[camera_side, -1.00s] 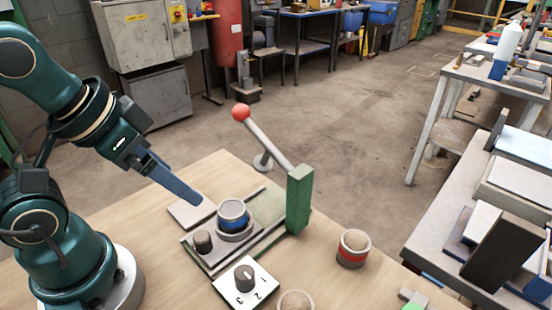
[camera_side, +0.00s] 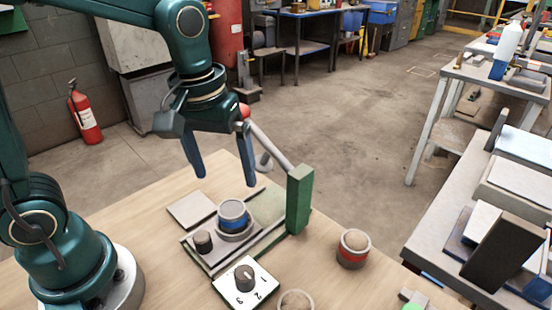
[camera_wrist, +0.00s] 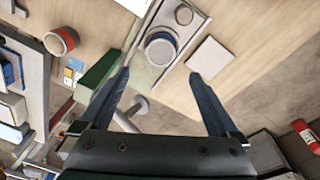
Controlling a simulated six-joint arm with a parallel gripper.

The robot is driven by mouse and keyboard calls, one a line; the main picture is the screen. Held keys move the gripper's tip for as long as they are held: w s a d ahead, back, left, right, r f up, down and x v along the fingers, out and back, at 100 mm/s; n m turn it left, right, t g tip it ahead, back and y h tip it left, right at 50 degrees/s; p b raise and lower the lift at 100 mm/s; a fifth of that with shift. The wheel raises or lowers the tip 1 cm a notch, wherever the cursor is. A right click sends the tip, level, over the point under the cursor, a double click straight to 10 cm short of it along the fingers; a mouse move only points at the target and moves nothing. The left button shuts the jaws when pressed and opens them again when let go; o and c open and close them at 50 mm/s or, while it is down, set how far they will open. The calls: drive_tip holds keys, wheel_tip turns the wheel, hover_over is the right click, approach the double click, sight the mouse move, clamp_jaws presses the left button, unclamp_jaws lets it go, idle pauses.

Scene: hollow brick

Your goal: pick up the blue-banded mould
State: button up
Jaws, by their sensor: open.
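The blue-banded mould (camera_side: 233,216) is a short grey cylinder with a blue band. It stands upright on a round seat of the fixture (camera_side: 213,262), in the middle of the table.
A green post (camera_side: 299,200) with a red-knobbed lever (camera_side: 268,144) stands right of the mould. A dark knob (camera_side: 203,241) is at its left. A dial plate (camera_side: 246,284), a red-banded mould (camera_side: 353,248) and another round mould (camera_side: 296,301) lie nearer. A flat grey plate (camera_side: 191,209) is at left.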

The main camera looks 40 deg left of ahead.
sight(232, 208)
drive_tip(key=shift+w+d+f+g, duration=0.15)
drive_tip(key=shift+f+g, duration=0.1)
drive_tip(key=shift+f, duration=0.35)
drive_tip(key=shift+w+f+g, duration=0.15)
drive_tip(key=shift+f+g, duration=0.1)
drive_tip(key=shift+f, duration=0.65)
drive_tip(key=shift+s+f, duration=0.1)
drive_tip(key=shift+f, duration=2.45)
clamp_jaws()
